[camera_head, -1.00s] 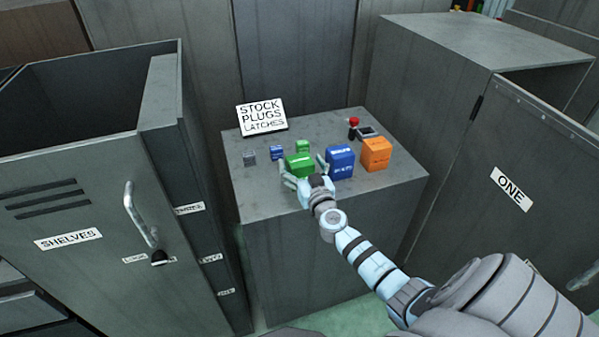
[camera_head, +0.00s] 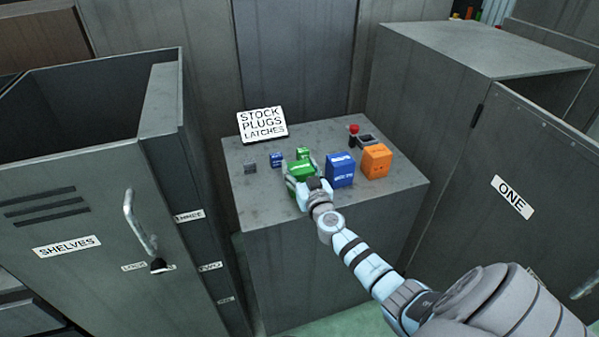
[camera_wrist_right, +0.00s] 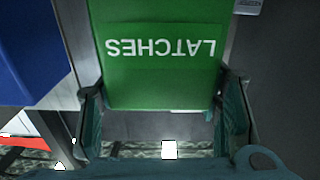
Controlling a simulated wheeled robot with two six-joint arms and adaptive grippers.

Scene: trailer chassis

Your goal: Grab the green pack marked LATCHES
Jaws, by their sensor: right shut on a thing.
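The larger green pack (camera_head: 299,171) stands on the grey cabinet top (camera_head: 262,205). In the right wrist view the green pack (camera_wrist_right: 158,75) fills the upper middle, and its LATCHES lettering reads upside down. My right gripper (camera_head: 303,176) is shut on this pack, with one finger on each side of it in the right wrist view (camera_wrist_right: 165,100). The pack's lower front is partly hidden by the gripper in the head view. I cannot tell whether the pack still touches the cabinet top. My left gripper is not in view.
A blue pack (camera_head: 341,170) stands close to the right, then an orange pack (camera_head: 376,161). A sign (camera_head: 262,124) stands at the back, with a red-knobbed device (camera_head: 353,130) at back right.

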